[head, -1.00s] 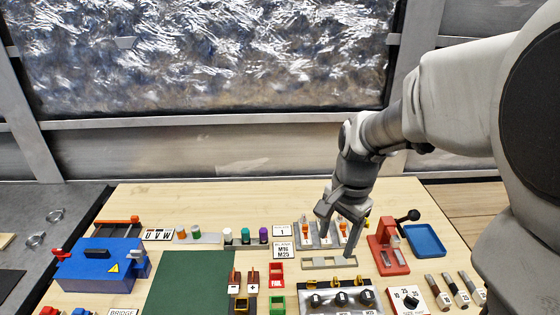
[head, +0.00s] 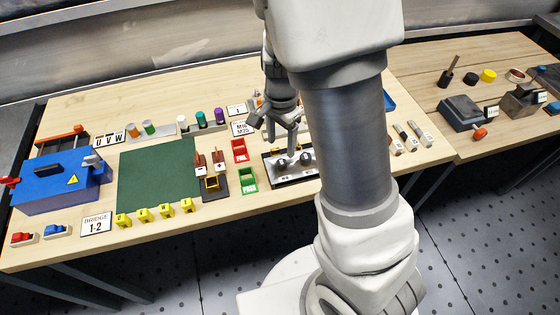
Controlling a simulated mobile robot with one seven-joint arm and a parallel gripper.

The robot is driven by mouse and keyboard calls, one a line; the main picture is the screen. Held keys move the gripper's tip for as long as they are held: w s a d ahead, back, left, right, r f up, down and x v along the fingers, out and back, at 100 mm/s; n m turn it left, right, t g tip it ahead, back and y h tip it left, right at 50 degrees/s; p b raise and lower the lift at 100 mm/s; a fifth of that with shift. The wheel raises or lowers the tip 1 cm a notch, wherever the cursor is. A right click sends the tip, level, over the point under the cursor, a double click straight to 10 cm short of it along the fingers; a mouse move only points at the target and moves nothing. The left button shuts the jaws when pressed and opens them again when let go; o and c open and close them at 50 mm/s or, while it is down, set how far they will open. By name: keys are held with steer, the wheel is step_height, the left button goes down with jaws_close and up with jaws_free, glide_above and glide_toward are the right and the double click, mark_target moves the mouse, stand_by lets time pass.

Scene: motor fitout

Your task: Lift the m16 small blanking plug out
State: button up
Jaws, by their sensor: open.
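My gripper (head: 279,130) hangs above the back of a metal plate (head: 278,176) with several black round knobs, right of a card reading M16 M25 (head: 242,128). Its fingers are apart and I see nothing between them. I cannot pick out the M16 small blanking plug. The tray area behind the knob plate, next to the card, is mostly hidden by my gripper and arm.
A blue motor box (head: 60,185) stands at the left beside a green mat (head: 158,175). Red (head: 239,151) and green (head: 248,180) trays lie left of the knob plate. My arm hides much of the table's right part.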

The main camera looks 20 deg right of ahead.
mark_target(282, 162)
steer(key=shift+s+f+b, duration=0.15)
steer(key=shift+f+b, duration=0.05)
steer(key=shift+f, duration=0.85)
steer(key=shift+s+f+b, duration=0.2)
steer(key=shift+f, duration=0.8)
steer(key=shift+s+f+b, duration=0.15)
steer(key=shift+f+b, duration=0.05)
steer(key=shift+f, duration=0.85)
jaws_close()
